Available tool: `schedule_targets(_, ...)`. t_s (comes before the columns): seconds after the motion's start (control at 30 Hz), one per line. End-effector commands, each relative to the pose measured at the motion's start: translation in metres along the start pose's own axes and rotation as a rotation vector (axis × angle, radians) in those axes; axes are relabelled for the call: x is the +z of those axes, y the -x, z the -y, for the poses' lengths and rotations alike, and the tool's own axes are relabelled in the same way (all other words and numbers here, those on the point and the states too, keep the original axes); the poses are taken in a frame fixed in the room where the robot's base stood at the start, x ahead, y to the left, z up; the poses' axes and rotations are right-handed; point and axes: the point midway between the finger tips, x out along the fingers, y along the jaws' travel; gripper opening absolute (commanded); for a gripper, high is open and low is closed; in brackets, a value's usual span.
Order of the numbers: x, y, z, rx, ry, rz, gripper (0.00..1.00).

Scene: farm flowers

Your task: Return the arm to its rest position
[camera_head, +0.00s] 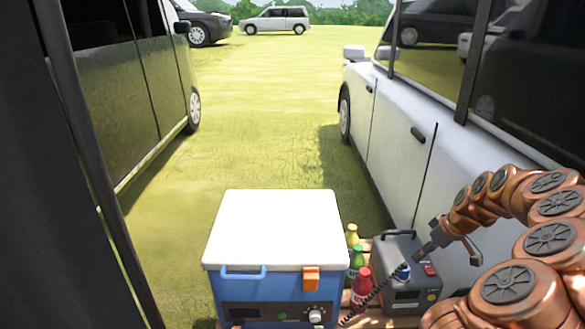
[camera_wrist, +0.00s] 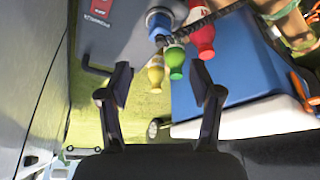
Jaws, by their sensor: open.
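My arm, copper-coloured, curves in from the right in the head view. Its dark gripper (camera_head: 432,242) hangs at the upper right of a grey box with a handle (camera_head: 399,246). In the wrist view my gripper (camera_wrist: 163,88) has its two black fingers wide apart, with nothing held between them. Yellow (camera_wrist: 156,78), green (camera_wrist: 176,62) and red (camera_wrist: 201,40) bottles show beyond the fingers. Whether the gripper touches the grey box cannot be told.
A blue cooler with a white lid (camera_head: 277,228) stands left of the bottles. A white van (camera_head: 400,125) stands close on the right and a dark van (camera_head: 135,85) on the left. A coiled black cable (camera_head: 368,297) runs by the box. Open grass (camera_head: 265,110) lies between the vans.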

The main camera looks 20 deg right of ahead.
Motion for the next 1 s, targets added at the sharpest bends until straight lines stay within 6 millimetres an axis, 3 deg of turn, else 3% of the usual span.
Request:
schedule_targets(0.17, -0.011, 0.002, 0.012, -0.012, 0.009, 0.001, 0.64)
schedule_targets(0.27, -0.034, 0.007, 0.043, -0.041, 0.028, 0.008, 0.64)
schedule_targets(0.4, -0.07, 0.021, 0.116, -0.1, 0.058, 0.043, 0.64)
schedule_targets(0.57, -0.084, 0.037, 0.205, -0.155, 0.07, 0.124, 0.64)
schedule_targets(0.77, -0.064, 0.058, 0.301, -0.175, 0.051, 0.253, 0.64)
schedule_targets(0.9, -0.032, 0.072, 0.352, -0.156, 0.01, 0.356, 0.64)
schedule_targets(1.0, -0.005, 0.082, 0.38, -0.125, -0.033, 0.42, 0.64)
